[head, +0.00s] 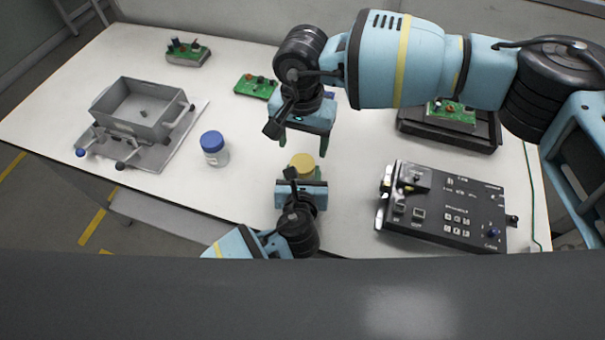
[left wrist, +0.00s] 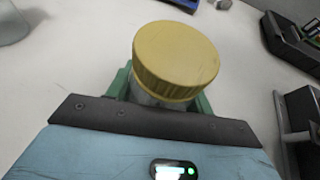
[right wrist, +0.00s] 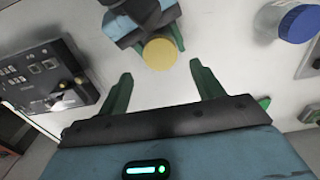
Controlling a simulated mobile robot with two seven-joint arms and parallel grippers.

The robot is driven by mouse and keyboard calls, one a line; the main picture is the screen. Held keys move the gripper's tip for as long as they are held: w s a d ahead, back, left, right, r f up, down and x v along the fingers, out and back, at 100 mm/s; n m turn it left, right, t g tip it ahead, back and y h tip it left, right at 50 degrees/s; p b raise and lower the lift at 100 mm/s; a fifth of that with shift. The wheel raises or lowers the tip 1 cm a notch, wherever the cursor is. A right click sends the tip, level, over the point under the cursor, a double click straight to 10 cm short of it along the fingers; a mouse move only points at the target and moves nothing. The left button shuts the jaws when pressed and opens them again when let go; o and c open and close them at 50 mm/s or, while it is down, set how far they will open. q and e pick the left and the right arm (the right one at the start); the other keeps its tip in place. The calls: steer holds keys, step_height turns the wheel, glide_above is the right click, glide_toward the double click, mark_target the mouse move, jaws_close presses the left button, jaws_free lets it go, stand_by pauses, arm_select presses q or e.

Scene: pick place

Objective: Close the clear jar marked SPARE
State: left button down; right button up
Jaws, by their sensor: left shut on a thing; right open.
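A jar with a yellow lid (head: 302,160) stands near the table's front; the lid also shows in the left wrist view (left wrist: 175,55) and the right wrist view (right wrist: 160,53). The lid sits on top of the jar; I cannot tell whether it is screwed tight. My left gripper (head: 301,185) is shut on the jar body, below the lid. My right gripper (head: 303,142) is open and empty, beyond and above the lid, its fingers pointing down. A second clear jar with a blue lid (head: 212,141) stands to the left. No SPARE marking is readable on either jar.
A grey bin (head: 138,112) on a plate stands at left. A black control box (head: 445,208) is at right, with a black tray (head: 450,137) behind it. Green circuit boards (head: 256,86) lie at the back. The table between the jars is clear.

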mark_target(303, 163)
steer(key=shift+f, duration=3.05)
steer(key=c, duration=1)
steer(key=m, duration=0.6)
steer(key=shift+m, duration=0.3)
steer(key=o, duration=1.1)
